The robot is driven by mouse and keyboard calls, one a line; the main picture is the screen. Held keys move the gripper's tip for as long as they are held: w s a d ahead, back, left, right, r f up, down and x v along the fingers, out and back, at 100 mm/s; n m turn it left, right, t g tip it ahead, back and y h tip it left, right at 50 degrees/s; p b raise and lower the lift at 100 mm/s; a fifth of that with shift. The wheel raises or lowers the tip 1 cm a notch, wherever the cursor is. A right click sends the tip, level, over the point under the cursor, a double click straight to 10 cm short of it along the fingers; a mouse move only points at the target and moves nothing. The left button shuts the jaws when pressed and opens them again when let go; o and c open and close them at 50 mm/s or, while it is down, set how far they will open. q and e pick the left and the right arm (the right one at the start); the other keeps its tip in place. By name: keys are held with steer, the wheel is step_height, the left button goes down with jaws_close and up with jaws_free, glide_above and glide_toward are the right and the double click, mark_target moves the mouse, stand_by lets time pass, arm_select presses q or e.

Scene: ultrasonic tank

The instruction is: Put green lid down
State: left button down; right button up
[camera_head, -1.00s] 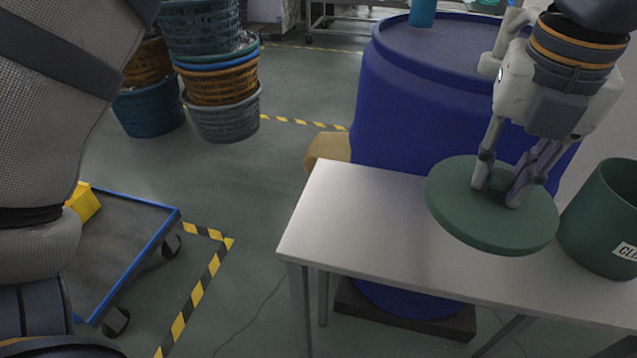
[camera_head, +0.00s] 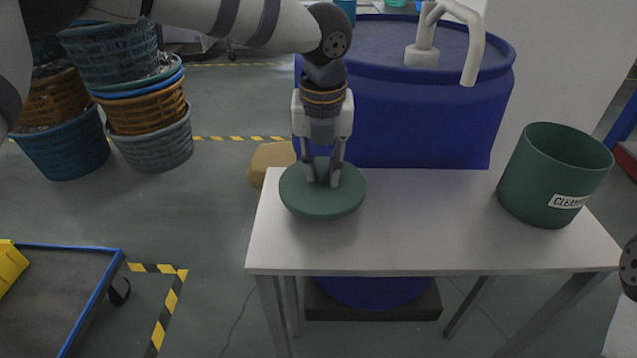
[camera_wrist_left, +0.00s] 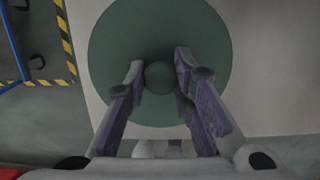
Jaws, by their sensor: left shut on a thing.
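The round green lid (camera_head: 322,206) is flat and level at the left end of the white table (camera_head: 430,235), and it also shows in the left wrist view (camera_wrist_left: 160,30). I cannot tell whether it touches the tabletop or is just above it. My left gripper (camera_head: 323,182) points straight down and is shut on the lid's small round knob (camera_wrist_left: 158,77), with one finger on each side. The green bin (camera_head: 540,180) with a white label stands open at the table's right end, well apart from the lid. My right gripper is out of view.
A large blue tank (camera_head: 410,130) with a pale pipe (camera_head: 470,60) stands behind the table. The tabletop between lid and bin is clear. Stacked baskets (camera_head: 145,105) and a blue-edged cart (camera_head: 65,300) are on the floor at left.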

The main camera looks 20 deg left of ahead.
mark_target(317, 179)
arm_select(q)
steer(key=f, duration=0.2)
steer(key=a+f, duration=0.1)
steer(key=shift+w+f, duration=0.2)
steer(key=shift+f, duration=0.35)
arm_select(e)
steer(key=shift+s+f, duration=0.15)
arm_select(q)
steer(key=shift+f, duration=0.15)
steer(key=c, duration=1.4)
jaws_free()
steer(key=shift+o, duration=0.2)
steer(key=r, duration=0.4)
steer(key=s+r, duration=0.1)
steer(key=r, duration=0.7)
steer(key=shift+s+d+r+p, duration=0.1)
steer(key=shift+s+d+p, duration=0.2)
steer(key=shift+s+p, duration=0.1)
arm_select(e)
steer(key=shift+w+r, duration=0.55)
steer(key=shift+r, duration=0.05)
